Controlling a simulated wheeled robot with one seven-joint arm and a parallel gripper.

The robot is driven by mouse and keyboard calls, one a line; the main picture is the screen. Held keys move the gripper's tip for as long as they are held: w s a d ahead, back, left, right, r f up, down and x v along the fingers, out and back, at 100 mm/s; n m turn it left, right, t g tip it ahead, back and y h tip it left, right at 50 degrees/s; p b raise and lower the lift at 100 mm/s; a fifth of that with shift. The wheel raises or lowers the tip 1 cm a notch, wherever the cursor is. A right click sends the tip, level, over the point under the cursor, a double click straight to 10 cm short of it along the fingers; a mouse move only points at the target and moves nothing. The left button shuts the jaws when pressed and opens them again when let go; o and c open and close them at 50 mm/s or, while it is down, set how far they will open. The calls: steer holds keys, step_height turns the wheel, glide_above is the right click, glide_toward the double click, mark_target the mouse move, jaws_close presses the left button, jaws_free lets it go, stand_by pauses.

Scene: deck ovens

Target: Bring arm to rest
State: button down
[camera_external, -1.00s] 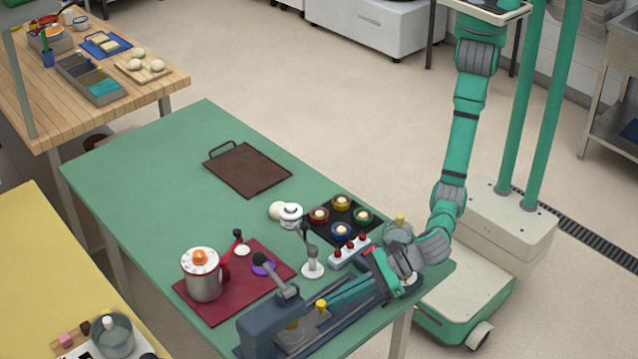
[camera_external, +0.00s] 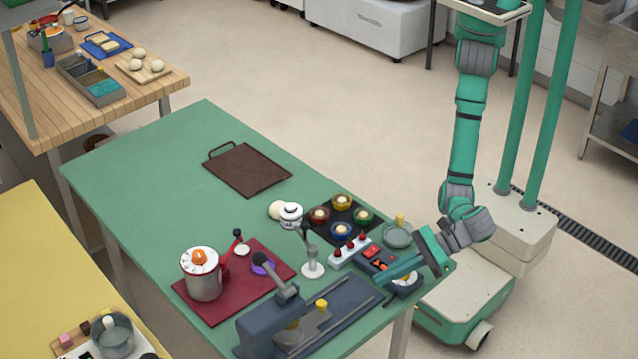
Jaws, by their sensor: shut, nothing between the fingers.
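My gripper (camera_external: 382,293) is over the near right corner of the green table (camera_external: 150,165). Its fingers point left and look closed, with nothing seen between them. My arm hangs down from the upper right and bends at the wrist beside the table's right edge. Just under and behind the gripper is a dark panel (camera_external: 378,258) with red parts. A small round dial-like item (camera_external: 404,279) is partly hidden by the gripper.
A dark blue press-like machine (camera_external: 262,326) stands left of my gripper. A glass bowl (camera_external: 398,236), a white block with red knobs (camera_external: 348,250) and a black tray (camera_external: 357,222) of coloured cups lie behind it. The floor (camera_external: 365,120) beyond the table is clear.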

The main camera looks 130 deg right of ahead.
steer(key=shift+v, duration=0.8)
